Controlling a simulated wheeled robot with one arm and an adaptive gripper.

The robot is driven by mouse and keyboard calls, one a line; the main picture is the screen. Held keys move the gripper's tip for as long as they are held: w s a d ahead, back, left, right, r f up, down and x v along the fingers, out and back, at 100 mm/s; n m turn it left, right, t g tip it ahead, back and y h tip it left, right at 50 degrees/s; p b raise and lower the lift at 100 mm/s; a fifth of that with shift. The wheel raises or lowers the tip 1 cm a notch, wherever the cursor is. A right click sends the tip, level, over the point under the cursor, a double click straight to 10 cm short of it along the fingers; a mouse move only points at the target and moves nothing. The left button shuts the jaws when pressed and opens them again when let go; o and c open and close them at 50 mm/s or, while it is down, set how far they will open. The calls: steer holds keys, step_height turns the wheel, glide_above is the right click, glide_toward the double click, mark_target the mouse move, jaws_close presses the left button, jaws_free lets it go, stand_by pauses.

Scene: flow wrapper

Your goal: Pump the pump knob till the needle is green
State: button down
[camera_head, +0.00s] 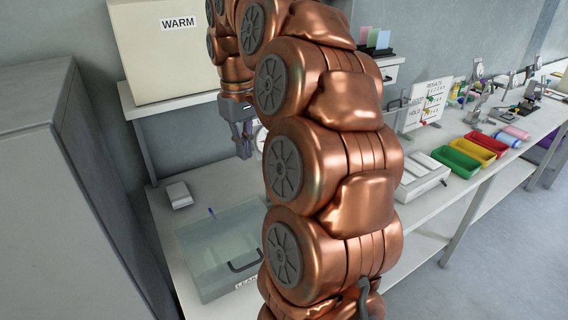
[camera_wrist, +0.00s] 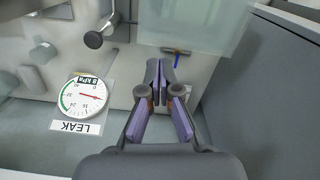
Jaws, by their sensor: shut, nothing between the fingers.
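A round white pressure gauge (camera_wrist: 83,97) shows upside down at left in the wrist view. Its red needle points to the right of the picture, away from the green band along the dial's left side. A dark round knob (camera_wrist: 93,39) on a short stem stands above the gauge in that view; it looks like the pump knob. My gripper (camera_wrist: 160,78) is shut and empty, to the right of the gauge and knob and apart from both. In the head view my gripper (camera_head: 244,148) points down above the bench, and my arm hides most of the gauge and the knob.
A clear tank (camera_head: 205,262) with a dark handle stands on the white bench (camera_head: 165,215), below my gripper. A small pale block (camera_head: 179,194) lies behind it. A tall grey cabinet (camera_head: 60,190) closes the left side. A cream WARM box (camera_head: 150,60) sits on the shelf above.

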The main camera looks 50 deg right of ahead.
steer(key=d+r+m, duration=0.2)
steer(key=d+r, duration=0.1)
steer(key=d, duration=0.9)
steer(key=shift+s+d+p, duration=0.3)
steer(key=shift+f, duration=0.1)
steer(key=shift+f+p, duration=2)
steer(key=shift+f, duration=4.95)
step_height(320, 180, down, 5)
steer(key=b, duration=0.5)
steer(key=shift+f, duration=0.15)
steer(key=shift+a, duration=0.1)
